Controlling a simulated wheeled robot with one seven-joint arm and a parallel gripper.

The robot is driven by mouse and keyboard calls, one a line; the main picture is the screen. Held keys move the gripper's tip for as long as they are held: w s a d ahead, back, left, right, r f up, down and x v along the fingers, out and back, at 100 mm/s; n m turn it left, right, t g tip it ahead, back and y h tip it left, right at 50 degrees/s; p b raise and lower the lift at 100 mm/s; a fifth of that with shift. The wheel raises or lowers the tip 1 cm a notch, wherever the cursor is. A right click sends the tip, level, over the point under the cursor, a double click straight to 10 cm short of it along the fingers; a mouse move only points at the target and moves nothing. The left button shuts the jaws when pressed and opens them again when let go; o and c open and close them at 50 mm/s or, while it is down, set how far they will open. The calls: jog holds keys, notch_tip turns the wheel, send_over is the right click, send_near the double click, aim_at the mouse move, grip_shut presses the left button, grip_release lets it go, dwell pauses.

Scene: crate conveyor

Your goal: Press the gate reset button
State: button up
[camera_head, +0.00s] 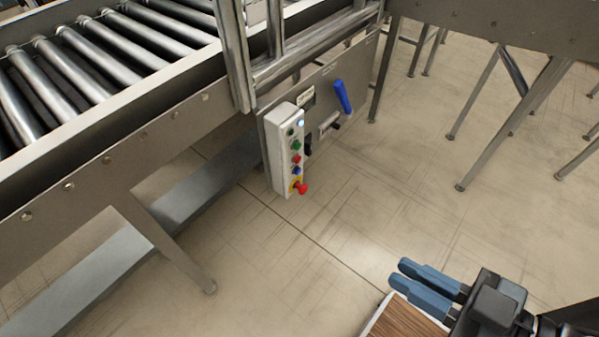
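A pale upright control box (284,150) is mounted on the panel under the conveyor frame. A column of small buttons runs down its face: a bright bluish-white one (301,123) near the top, a dark green one (290,131) beside it, then a green one (296,146), a red one (296,158) and a dark blue one (296,170). A red mushroom knob (301,187) on yellow is at the bottom. No label is legible, so I cannot tell which is the gate reset. My gripper (398,273) has blue fingers close together, well apart from the box, at lower right. Nothing shows between them.
A roller conveyor (120,125) fills the upper left, with a slanting support leg (165,245) below. Right of the box, the panel (358,70) carries a blue lever (343,97) and a dark-tipped handle (329,124). Metal legs stand at upper right. The floor (340,225) between gripper and box is clear.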

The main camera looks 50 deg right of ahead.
grip_shut()
dwell(0.6)
dwell(0.4)
